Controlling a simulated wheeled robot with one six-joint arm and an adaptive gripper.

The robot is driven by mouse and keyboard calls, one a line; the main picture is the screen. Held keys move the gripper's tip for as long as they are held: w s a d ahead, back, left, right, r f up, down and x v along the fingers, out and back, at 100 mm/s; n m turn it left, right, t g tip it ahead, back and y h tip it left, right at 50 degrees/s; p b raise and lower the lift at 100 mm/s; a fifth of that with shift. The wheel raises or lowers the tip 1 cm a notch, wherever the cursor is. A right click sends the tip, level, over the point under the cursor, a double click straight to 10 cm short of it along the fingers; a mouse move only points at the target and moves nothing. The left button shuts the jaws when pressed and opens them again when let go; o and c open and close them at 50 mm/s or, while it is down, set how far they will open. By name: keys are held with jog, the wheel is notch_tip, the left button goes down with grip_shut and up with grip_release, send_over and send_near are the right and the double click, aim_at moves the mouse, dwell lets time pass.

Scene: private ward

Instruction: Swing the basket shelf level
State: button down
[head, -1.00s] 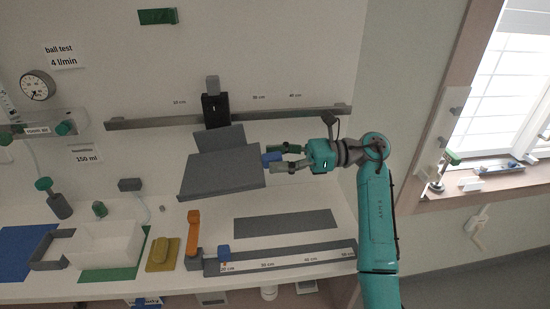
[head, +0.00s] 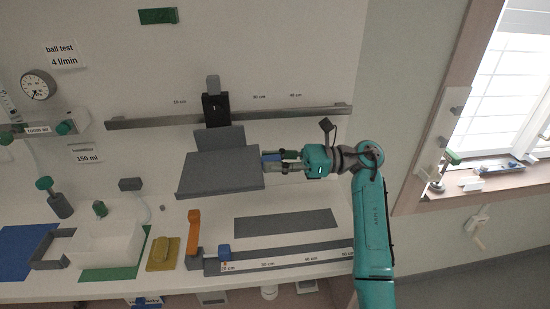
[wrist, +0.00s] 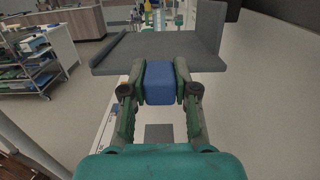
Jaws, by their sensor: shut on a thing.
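The grey basket shelf (head: 218,171) hangs from a black slider block (head: 215,108) on the wall rail in the head view. Its plate looks close to level, with a raised back panel and a low front lip. A blue knob (wrist: 159,82) sits on the shelf's right edge. My gripper (head: 280,160) is shut on this blue knob, with a finger on either side of it in the wrist view. The shelf plate also shows beyond the knob in the wrist view (wrist: 120,50). The fingers hide most of the knob in the head view.
A grey rail (head: 290,116) with centimetre labels runs along the wall. Below lie a flat grey strip (head: 285,226), a ruler slide with a blue knob (head: 224,251), and an orange lever (head: 193,232). A white bin (head: 105,243) stands left. The shelf's top is empty.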

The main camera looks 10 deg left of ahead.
jog(key=shift+a+f+y, duration=0.1)
jog(key=shift+f+y, duration=0.2)
jog(key=shift+f, duration=0.05)
jog(key=c, duration=0.9)
grip_release()
jog(key=v, duration=1.2)
